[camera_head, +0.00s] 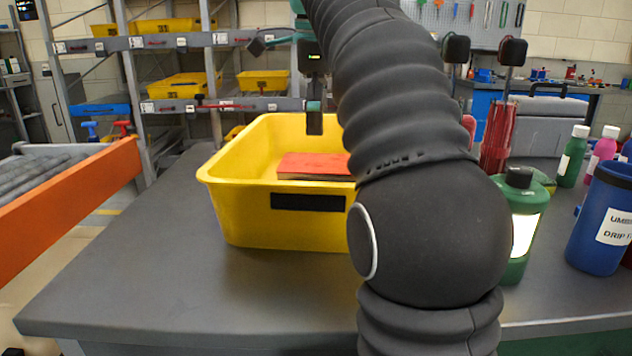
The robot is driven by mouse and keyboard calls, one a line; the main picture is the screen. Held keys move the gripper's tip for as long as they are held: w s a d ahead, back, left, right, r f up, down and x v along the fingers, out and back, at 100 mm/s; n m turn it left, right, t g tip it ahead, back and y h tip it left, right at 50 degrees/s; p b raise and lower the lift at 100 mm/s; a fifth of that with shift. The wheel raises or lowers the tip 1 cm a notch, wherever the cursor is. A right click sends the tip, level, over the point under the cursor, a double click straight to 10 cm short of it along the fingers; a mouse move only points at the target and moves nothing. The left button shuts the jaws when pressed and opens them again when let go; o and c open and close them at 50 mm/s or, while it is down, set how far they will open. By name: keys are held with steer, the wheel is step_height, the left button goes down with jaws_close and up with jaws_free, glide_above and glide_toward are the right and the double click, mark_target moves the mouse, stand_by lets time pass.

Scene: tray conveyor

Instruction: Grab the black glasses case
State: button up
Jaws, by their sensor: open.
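I cannot make out a black glasses case in this view. My arm covers the middle of the picture and hides the right part of the yellow bin (229,205) and what may lie there. The bin stands on the dark grey table. A flat red item, like a book (310,165), shows inside it. My gripper (286,84) is partly in view, left of my arm and above the back of the bin. It is open. I see nothing held between its fingers, though part of it is hidden by my arm.
An orange-sided roller conveyor (70,195) is at the left. The table's front left (150,285) is clear. Shelves with yellow bins stand behind.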

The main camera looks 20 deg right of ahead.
steer(key=f, duration=0.4)
steer(key=w+f, duration=0.1)
steer(key=f, duration=0.4)
steer(key=d+f+b, duration=0.1)
steer(key=f, duration=0.3)
steer(key=shift+w+d+f, duration=0.1)
steer(key=shift+w+f, duration=0.05)
steer(key=shift+f, duration=0.15)
steer(key=c, duration=1.3)
